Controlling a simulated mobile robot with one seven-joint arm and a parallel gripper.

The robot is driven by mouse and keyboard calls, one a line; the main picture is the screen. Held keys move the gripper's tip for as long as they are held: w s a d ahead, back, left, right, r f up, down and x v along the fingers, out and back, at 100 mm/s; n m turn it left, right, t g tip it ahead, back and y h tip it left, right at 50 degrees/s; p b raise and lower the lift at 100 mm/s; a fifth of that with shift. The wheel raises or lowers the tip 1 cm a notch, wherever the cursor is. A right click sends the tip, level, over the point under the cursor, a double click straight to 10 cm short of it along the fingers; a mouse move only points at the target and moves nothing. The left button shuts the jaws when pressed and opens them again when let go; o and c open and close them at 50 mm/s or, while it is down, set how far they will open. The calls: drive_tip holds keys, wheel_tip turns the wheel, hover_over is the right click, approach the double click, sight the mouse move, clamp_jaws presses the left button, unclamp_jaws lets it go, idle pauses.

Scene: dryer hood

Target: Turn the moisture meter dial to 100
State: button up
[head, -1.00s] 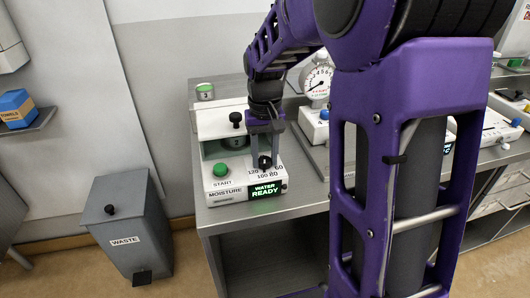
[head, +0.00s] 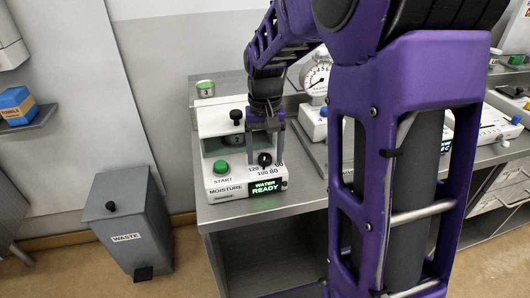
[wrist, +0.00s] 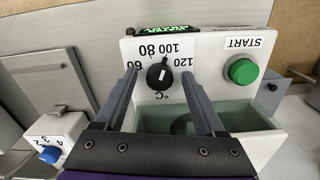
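The moisture meter (head: 222,190) is a white box on the near left corner of the bench. Its black dial (wrist: 160,74) has 60, 80, 100 and 120 marked around it. The white mark on the dial lies on the side of 80 and 100; I cannot tell exactly which number it meets. My gripper (wrist: 159,73) is open, its fingertips on either side of the dial with gaps between. It also shows over the meter in the head view (head: 266,160). I see nothing held in it.
The green START button (head: 221,167) is left of the dial, with a lit WATER READY display (head: 265,187) below. A black knob (head: 236,115) is behind. A dial scale (head: 316,78) stands right. A grey waste bin (head: 128,225) is on the floor at left.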

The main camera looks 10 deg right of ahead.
sight(265, 156)
wheel_tip(265, 156, up, 17)
drive_tip(key=p, duration=0.3)
drive_tip(key=shift+r, duration=0.2)
drive_tip(key=shift+d, duration=0.1)
idle(0.3)
